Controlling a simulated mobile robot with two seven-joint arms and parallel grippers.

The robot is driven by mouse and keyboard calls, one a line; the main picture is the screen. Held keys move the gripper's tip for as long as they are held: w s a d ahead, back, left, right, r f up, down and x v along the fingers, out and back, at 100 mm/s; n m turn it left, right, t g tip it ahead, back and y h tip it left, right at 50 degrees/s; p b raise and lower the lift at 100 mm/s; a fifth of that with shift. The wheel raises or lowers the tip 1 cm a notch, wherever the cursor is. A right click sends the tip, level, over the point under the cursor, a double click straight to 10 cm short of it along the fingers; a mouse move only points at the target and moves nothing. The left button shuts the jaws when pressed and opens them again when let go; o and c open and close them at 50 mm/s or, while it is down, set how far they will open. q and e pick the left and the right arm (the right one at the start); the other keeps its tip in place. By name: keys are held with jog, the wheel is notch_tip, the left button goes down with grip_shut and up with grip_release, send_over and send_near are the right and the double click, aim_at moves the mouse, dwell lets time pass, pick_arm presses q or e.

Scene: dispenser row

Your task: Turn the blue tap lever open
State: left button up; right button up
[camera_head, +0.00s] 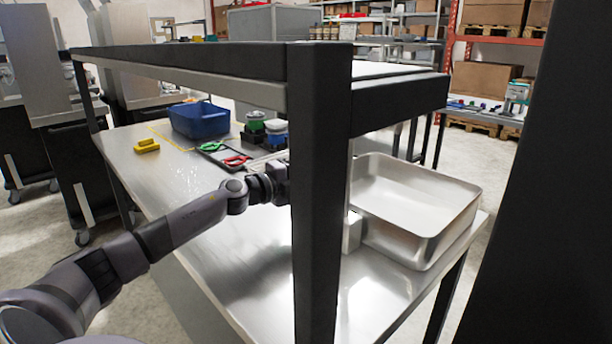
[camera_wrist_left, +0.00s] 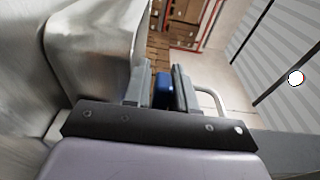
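The blue tap lever seems to be the small blue piece (camera_wrist_left: 163,90) in the left wrist view. It sits between the two fingers of my left gripper (camera_wrist_left: 162,88). The fingers are apart, one on each side of it. I cannot tell whether they press on it. In the head view my left arm reaches in from the left over the steel table, and its gripper is hidden behind a dark upright post (camera_head: 320,200). The lever does not show in the head view. My right gripper is in neither view.
A steel table (camera_head: 245,270) carries a steel basin (camera_head: 410,205) at the right. A blue bin (camera_head: 200,120), a yellow object (camera_head: 146,146) and a dark tray (camera_head: 222,155) with red and green tools lie farther back. A shiny metal body (camera_wrist_left: 95,50) stands close left of the fingers.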

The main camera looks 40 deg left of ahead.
pick_arm(q)
jog(key=b+v, duration=0.2)
jog(key=v, duration=0.5)
dwell(0.5)
